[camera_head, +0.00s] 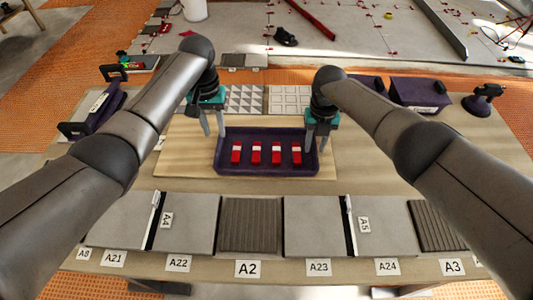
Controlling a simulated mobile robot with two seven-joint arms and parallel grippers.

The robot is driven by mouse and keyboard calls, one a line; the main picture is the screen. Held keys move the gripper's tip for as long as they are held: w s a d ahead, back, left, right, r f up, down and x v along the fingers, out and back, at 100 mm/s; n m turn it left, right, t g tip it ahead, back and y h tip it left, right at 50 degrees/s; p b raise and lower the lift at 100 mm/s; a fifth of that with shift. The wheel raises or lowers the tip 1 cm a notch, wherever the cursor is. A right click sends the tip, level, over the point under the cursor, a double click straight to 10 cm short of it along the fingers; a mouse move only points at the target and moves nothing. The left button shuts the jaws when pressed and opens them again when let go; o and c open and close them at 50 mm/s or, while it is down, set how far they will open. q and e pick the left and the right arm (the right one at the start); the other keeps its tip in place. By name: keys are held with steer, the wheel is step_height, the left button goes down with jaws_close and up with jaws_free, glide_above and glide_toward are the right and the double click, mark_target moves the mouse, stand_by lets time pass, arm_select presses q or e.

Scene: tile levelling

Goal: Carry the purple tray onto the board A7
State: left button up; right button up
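The purple tray (266,171) lies flat on a pale wooden board (185,155) in the middle of the table. Several red blocks with white bands (256,152) stand in a row in it. My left gripper (214,133) is at the tray's far left corner, fingers pointing down and visibly apart. My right gripper (317,147) is at the tray's right end, its fingers also apart, one on each side of the end wall. Whether the fingers touch the tray is hard to tell. I cannot read an A7 label anywhere; the pale board's label does not show.
Grey tiles and ribbed plates (250,225) line the near edge, with labels from A8 to A3. White patterned tiles (290,99) lie behind the tray. A dark suction-cup tool (484,98) stands far right.

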arm_select(q)
step_height(320, 180, up, 6)
steer(key=shift+f, duration=0.2)
arm_select(e)
step_height(320, 180, up, 12)
stand_by(0.5)
arm_select(q)
steer(key=shift+s, duration=0.1)
arm_select(e)
steer(key=shift+s, duration=0.1)
